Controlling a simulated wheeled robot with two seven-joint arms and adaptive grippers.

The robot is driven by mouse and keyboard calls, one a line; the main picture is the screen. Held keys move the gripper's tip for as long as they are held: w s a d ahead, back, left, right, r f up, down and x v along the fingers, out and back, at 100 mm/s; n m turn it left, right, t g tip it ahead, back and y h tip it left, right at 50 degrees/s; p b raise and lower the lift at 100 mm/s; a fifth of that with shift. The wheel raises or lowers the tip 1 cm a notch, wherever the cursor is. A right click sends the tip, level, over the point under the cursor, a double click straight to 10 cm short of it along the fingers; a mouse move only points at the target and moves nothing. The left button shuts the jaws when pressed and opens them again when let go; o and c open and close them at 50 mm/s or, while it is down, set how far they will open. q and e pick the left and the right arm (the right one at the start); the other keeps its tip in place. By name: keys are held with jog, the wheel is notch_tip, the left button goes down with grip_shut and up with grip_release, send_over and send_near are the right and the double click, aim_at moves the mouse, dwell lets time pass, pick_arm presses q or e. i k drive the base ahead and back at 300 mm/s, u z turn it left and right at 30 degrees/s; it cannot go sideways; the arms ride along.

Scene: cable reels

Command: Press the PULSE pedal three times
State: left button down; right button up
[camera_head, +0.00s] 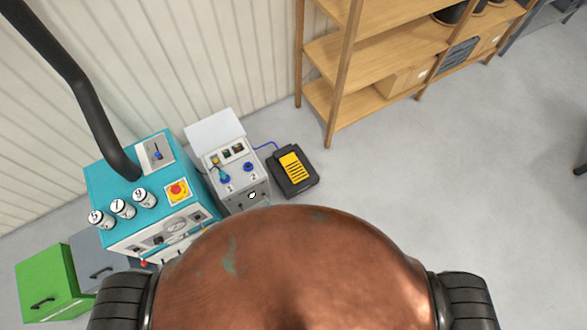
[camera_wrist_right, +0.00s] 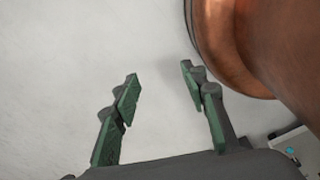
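The pedal (camera_head: 293,172) is a black unit with a yellow ribbed top. It sits on the floor right of a small grey control box (camera_head: 238,165), joined by a blue cable. No PULSE label is readable on it. In the head view neither gripper shows. In the right wrist view my right gripper (camera_wrist_right: 160,85) is open, its green-padded fingers apart with only pale floor between them. It is beside a rounded copper-brown body and away from the pedal, which is not in that view.
A large copper-brown rounded body (camera_head: 295,270) fills the lower middle. A teal machine (camera_head: 125,185) with dials and a red button (camera_head: 177,189) stands left, with green (camera_head: 48,285) and grey boxes before it. Wooden shelves (camera_head: 375,55) stand behind.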

aim_at(295, 169)
jog(key=z, duration=2.3)
jog(key=i, duration=2.25)
jog(key=u, duration=2.85)
